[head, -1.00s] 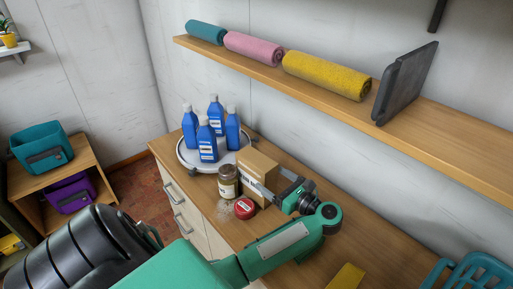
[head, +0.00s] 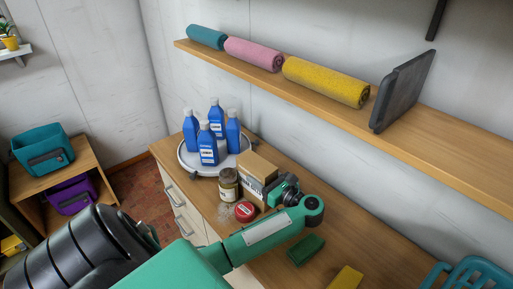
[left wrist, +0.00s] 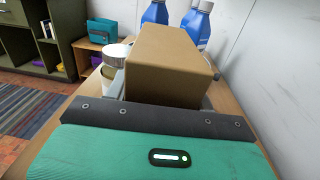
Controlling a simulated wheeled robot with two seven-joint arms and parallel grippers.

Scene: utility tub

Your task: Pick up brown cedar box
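The brown box (head: 258,164) stands on the wooden counter beside a dark jar, with a pale label on its front side. It fills the middle of the left wrist view (left wrist: 165,70). My left gripper (head: 272,188) is low at the box's near right end in the head view. In the left wrist view its grey fingers lie along either side of the box, which is between them. Whether they press on it cannot be told. The box's lower part is hidden by the gripper. My right gripper is not in view.
A jar (head: 228,184) and a red tin (head: 245,211) stand close to the box. Several blue bottles (head: 208,148) stand on a round white tray (head: 186,160) behind. A green sponge (head: 306,250) and a yellow block (head: 346,277) lie nearer. A shelf (head: 440,136) overhangs the counter.

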